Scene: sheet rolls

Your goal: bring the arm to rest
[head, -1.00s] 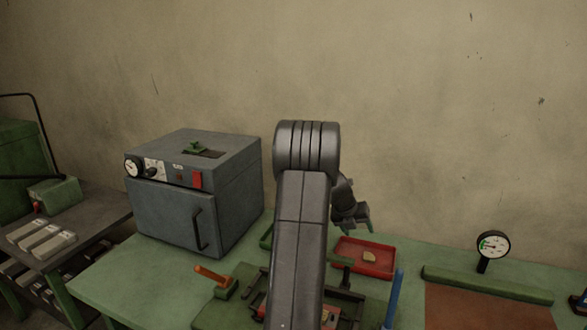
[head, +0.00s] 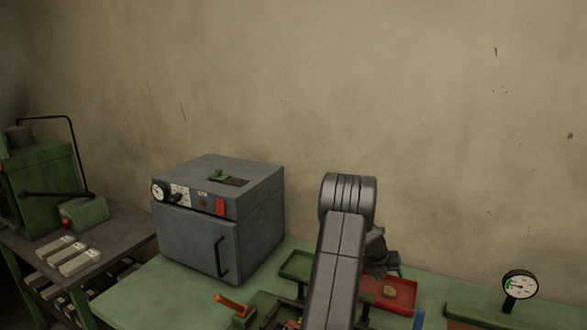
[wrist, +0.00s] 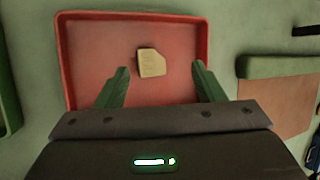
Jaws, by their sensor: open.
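My gripper (head: 388,268) is in front of my upright arm's far side, above the red tray (head: 405,307) in the head view. In the wrist view my gripper (wrist: 160,70) shows two green fingers spread wide with nothing between them. The red tray (wrist: 62,60) lies beyond the fingers, and a small tan piece (wrist: 152,63) lies on its floor. The fingers appear to be above the tray, apart from the piece. My arm hides part of the bench behind it.
A grey oven (head: 200,245) stands on the green bench (head: 150,300), left of my arm. A green tray (head: 296,265) lies between them. A dial gauge (head: 519,285) stands at right. An orange-handled tool (head: 232,304) is in front. A side table (head: 120,235) holds pale blocks.

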